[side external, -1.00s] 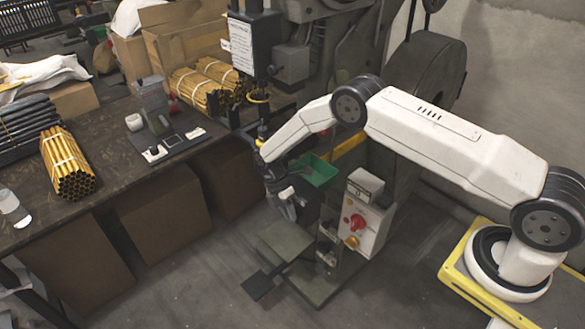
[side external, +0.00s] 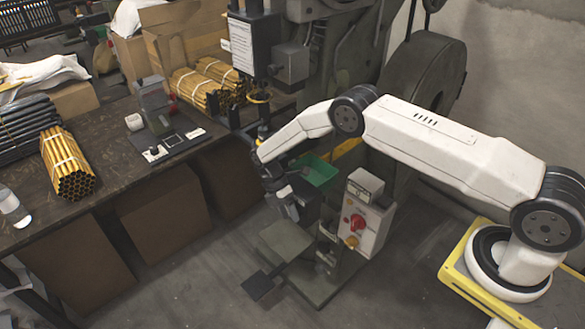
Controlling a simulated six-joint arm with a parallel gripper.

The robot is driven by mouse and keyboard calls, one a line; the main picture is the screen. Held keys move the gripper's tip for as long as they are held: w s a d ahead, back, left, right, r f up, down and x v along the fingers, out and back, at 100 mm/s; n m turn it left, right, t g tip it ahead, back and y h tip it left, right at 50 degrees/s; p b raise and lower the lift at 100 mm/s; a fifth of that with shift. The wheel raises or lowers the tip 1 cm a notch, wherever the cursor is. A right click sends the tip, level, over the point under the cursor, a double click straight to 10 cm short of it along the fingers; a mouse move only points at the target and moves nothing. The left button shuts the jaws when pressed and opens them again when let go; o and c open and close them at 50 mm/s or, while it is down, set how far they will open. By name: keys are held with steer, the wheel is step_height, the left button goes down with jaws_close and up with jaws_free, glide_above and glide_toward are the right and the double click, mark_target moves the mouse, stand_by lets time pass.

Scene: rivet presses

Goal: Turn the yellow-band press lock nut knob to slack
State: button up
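A dark press head (side external: 252,42) with a white notice stands at the back centre. A yellow ring (side external: 258,97) shows below it, on or in front of the press; I cannot tell whether it is the press's yellow band. No lock nut knob can be made out clearly. A pale control box (side external: 368,225) with a red knob (side external: 357,222) and a yellow knob (side external: 352,240) stands at the lower centre. My gripper (side external: 291,212) points down left of this box, above the grey press bed. Its fingers are small and dark, and their opening is unclear.
A green tray (side external: 320,172) sits close beside my wrist. A workbench (side external: 105,150) on the left carries bundles of yellow and dark tubes. A foot pedal (side external: 258,286) lies on the floor. A large dark flywheel (side external: 425,75) stands behind my arm.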

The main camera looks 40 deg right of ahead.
steer(key=v, duration=0.7)
steer(key=shift+w+r, duration=0.2)
steer(key=shift+r, duration=0.15)
